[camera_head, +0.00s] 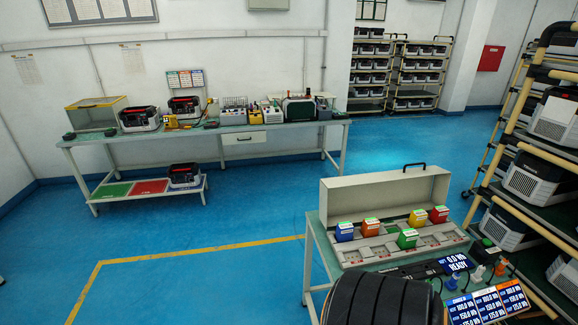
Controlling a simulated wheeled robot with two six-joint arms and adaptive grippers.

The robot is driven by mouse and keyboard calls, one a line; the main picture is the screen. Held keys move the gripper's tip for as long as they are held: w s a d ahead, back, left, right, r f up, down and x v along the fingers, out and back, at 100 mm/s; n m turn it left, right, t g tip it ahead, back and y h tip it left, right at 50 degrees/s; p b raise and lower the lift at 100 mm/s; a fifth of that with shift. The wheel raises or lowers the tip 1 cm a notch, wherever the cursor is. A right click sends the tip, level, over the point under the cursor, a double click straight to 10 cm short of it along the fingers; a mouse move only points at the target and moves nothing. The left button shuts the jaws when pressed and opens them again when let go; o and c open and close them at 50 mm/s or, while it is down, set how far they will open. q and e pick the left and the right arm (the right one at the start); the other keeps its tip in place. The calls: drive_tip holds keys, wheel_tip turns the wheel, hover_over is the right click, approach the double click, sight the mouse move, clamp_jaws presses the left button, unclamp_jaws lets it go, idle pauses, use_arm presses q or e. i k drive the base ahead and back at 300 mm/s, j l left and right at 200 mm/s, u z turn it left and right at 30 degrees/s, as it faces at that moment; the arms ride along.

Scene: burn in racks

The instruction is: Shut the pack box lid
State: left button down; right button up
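The pack box looks to be the long beige box (400,250) on the small bench at the lower right. Its lid (385,198) stands upright behind it, open, with a black handle (414,166) on its top edge. Colored blocks sit in the box: blue (344,231), orange (371,228), green (407,239), yellow (418,218) and red (438,214). Some places between them look empty. Neither of my grippers is in view. A dark ribbed rounded shape at the bottom hides part of the bench front.
In front of the box are a display reading "READY" (455,263), connectors and several screens (488,306). A rack (530,155) of packs stands close on the right. A long workbench (200,135) with equipment is at the back left. The blue floor (190,275) on the left is clear.

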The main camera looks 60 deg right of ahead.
sight(354, 197)
drive_tip(key=i+z, duration=0.35)
drive_tip(key=i+j+z, duration=0.15)
drive_tip(key=i+z, duration=0.15)
drive_tip(key=i+j+z, duration=0.2)
drive_tip(key=i+z, duration=0.15)
drive_tip(key=i, duration=0.15)
drive_tip(key=i+l+z, duration=0.2)
drive_tip(key=z, duration=0.25)
drive_tip(key=i+l+z, duration=0.1)
drive_tip(key=i+z, duration=0.2)
drive_tip(key=z, duration=0.15)
drive_tip(key=i+z, duration=0.25)
drive_tip(key=z, duration=0.15)
drive_tip(key=i+z, duration=0.3)
drive_tip(key=z, duration=0.15)
drive_tip(key=i+j+z, duration=0.15)
drive_tip(key=z, duration=0.3)
drive_tip(key=i+j+z, duration=0.3)
drive_tip(key=z, duration=0.15)
